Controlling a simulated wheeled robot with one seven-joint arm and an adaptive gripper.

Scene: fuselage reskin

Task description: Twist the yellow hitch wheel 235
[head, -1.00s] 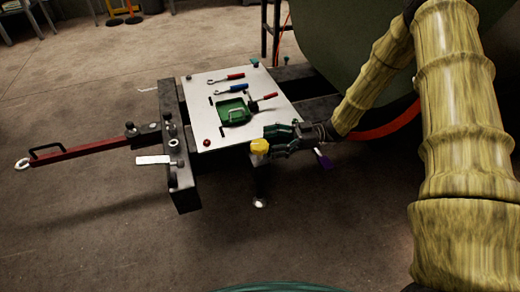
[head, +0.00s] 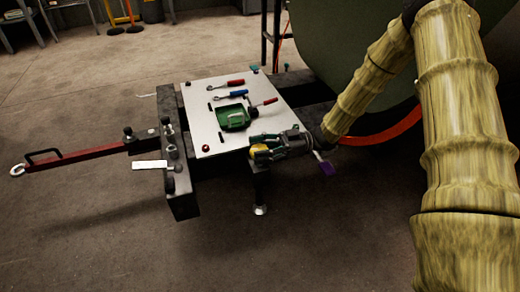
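The yellow hitch wheel (head: 259,153) is at the front right corner of the metal plate, above a short support leg. My gripper (head: 264,151) reaches in from the right with its dark fingers at the wheel. The fingers overlap the wheel and partly hide it. I cannot tell whether they press on it or stand slightly apart around it.
The pale plate (head: 200,138) carries a green tray (head: 233,118) and several tools with red or blue handles. A red tow bar (head: 90,154) extends left. A purple-ended handle (head: 327,168) sits beside my wrist. A red hose (head: 385,133) curves behind my arm.

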